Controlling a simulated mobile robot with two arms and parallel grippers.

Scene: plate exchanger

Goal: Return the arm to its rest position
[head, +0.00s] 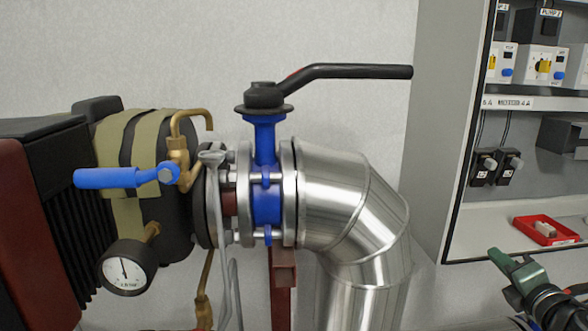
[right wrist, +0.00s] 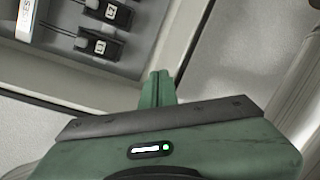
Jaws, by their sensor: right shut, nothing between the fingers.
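My right gripper (head: 506,262) is at the lower right of the head view, green and shut, with nothing in it. It stands in front of the grey cabinet's lower edge, apart from the pipework. In the right wrist view its green fingers (right wrist: 157,82) are together and empty, and they point toward the cabinet and the grey wall. My left gripper is in neither view.
A steel pipe elbow (head: 345,190) and a blue valve (head: 266,190) with a black lever (head: 345,72) fill the middle. A pressure gauge (head: 126,268) and a blue-handled tap (head: 108,178) are left. A grey cabinet (head: 440,130) holds a red tray (head: 528,233).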

